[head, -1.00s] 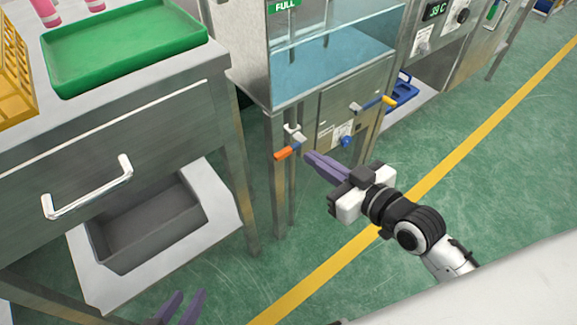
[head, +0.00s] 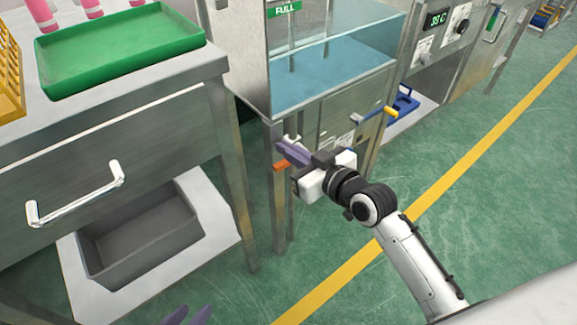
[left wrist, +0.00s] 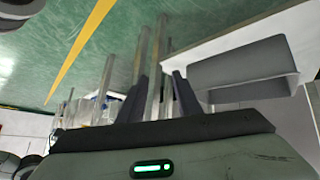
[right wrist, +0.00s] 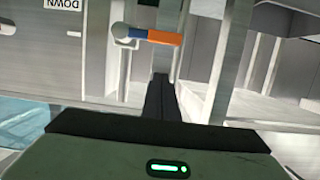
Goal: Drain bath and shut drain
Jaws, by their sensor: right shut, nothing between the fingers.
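The water bath (head: 330,66) is a clear tank in a steel frame, with blue water near a green FULL sign. Low on its left side is a valve with an orange-ended handle (head: 282,166), also seen in the right wrist view (right wrist: 164,38). My right gripper (head: 280,148) is shut and empty, its fingertips close to this handle; I cannot tell whether they touch it. Another valve with a yellow-ended handle (head: 391,112) is farther right. My left gripper (head: 190,318) is open and empty at the bottom edge; its parted fingers show in the left wrist view (left wrist: 162,85).
A steel bench at left carries a green tray (head: 120,52) and a yellow rack (head: 10,80). A grey bin (head: 145,235) sits on the lower shelf. A blue tray (head: 403,102) lies under the control unit.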

